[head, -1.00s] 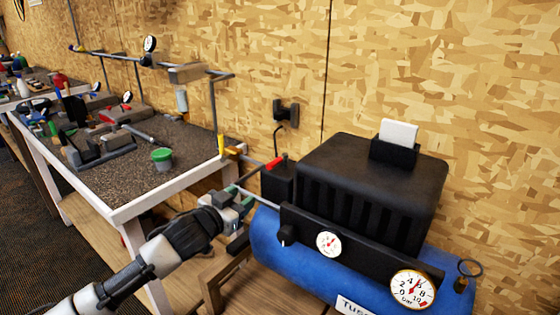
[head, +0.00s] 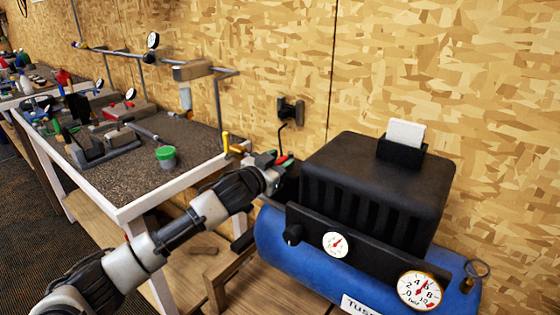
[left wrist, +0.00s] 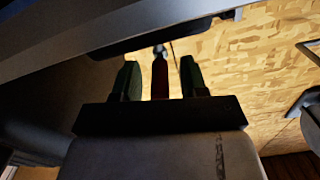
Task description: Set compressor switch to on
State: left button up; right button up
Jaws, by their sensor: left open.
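The compressor has a blue tank (head: 310,257) and a black ribbed housing (head: 380,180). Its switch is a red lever (head: 284,160) on a small black box at the housing's left end, now partly hidden by my gripper. My left gripper (head: 274,161) is at this lever, with its fingers open. In the left wrist view the red lever (left wrist: 160,82) stands between the two dark green fingertips, with a gap visible on each side. Whether a finger touches the lever further in cannot be told. My right gripper is not in view.
The workbench (head: 122,214) with a green-lidded cup (head: 166,157) and tools stands left of the compressor. A wall socket (head: 290,110) with a cable is behind.

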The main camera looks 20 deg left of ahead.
pick_arm(q)
jog(key=shift+w, duration=0.1)
grip_shut()
dwell(0.4)
